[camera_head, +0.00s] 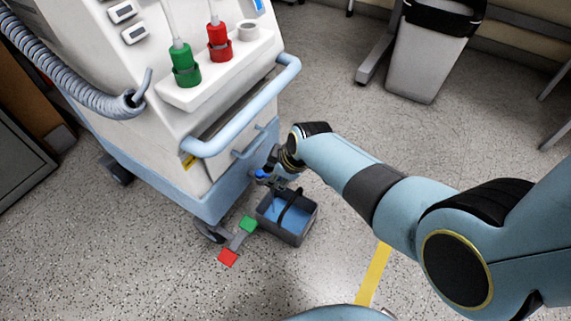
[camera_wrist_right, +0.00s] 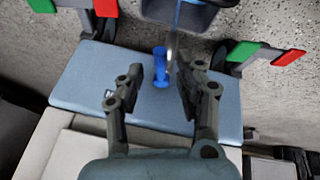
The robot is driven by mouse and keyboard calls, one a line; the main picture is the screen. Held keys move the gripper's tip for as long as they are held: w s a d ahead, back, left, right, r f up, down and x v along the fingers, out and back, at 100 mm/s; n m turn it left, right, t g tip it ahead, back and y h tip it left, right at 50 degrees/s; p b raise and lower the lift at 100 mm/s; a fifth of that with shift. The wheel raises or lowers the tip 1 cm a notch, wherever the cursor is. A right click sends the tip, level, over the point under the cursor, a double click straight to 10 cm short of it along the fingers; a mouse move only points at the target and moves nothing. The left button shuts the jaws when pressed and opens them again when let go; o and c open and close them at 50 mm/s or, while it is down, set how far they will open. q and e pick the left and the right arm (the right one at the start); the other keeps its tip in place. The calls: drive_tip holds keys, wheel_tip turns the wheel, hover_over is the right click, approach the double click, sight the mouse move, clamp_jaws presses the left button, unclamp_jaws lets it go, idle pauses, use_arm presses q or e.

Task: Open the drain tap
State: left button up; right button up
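The drain tap shows as a small blue handle (camera_head: 262,174) low on the end of the white and light-blue machine (camera_head: 205,184). In the right wrist view the blue tap handle (camera_wrist_right: 160,68) stands upright beside a grey metal spout. My right gripper (camera_head: 272,170) is at the tap, partly hidden by its own wrist in the head view. In the right wrist view my right gripper (camera_wrist_right: 158,72) is open, with one finger on each side of the handle and visible gaps to both. My left gripper is not in view.
A dark bucket (camera_head: 301,232) with blue inside and a black handle stands on the floor below the tap. Red (camera_head: 228,258) and green (camera_head: 248,224) pedals are beside it. A light-blue push bar (camera_head: 245,107) is above. A waste bin (camera_head: 418,65) stands farther back; floor between is clear.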

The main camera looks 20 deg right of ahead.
drive_tip(key=v, duration=1)
drive_tip(key=shift+s+r, duration=0.15)
drive_tip(key=shift+r, duration=0.25)
